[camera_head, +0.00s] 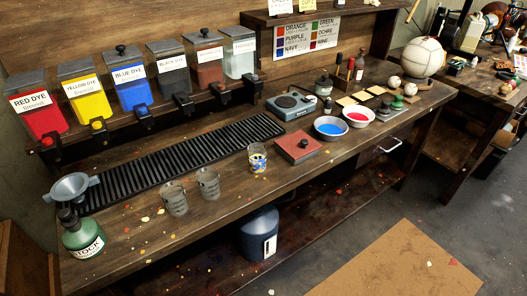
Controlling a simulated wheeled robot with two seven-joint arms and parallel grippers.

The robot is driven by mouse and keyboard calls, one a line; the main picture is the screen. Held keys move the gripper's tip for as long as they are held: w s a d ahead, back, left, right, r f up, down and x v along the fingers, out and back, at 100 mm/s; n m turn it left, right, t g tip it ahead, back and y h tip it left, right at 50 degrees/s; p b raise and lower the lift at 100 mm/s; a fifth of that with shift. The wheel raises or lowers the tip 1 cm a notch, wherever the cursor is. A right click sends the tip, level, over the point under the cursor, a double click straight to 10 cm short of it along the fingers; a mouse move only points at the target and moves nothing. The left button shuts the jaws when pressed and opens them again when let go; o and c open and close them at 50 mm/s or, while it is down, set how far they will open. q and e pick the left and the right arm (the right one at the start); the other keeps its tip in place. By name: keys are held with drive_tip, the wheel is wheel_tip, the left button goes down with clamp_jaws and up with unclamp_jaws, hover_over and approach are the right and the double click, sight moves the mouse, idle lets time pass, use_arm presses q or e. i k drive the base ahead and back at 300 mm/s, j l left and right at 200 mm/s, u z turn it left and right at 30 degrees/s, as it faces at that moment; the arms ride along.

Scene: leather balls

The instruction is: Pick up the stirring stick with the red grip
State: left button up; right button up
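A few upright thin items stand on the bench at the back right, below the colour chart. One of them has a red upper part (351,64) and looks like the stick with the red grip, but it is too small to be sure. A brown-topped upright item (339,60) stands just left of it, and a dark one (360,66) just right. What holds them is hard to make out. Neither of my grippers is in view.
A shelf (330,12) overhangs the back.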

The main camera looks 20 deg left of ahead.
sight(351, 61)
drive_tip(key=i+l+u, duration=0.1)
drive_tip(key=u, duration=0.3)
drive_tip(key=l+u, duration=0.15)
drive_tip(key=u, duration=0.2)
drive_tip(key=l+u, duration=0.2)
drive_tip(key=u, duration=0.2)
drive_tip(key=l+u, duration=0.3)
drive_tip(key=l, duration=0.5)
drive_tip(key=l+u, duration=0.3)
drive_tip(key=l, duration=0.55)
drive_tip(key=k+l+u, duration=0.1)
drive_tip(key=l+u, duration=0.15)
drive_tip(key=l, duration=0.55)
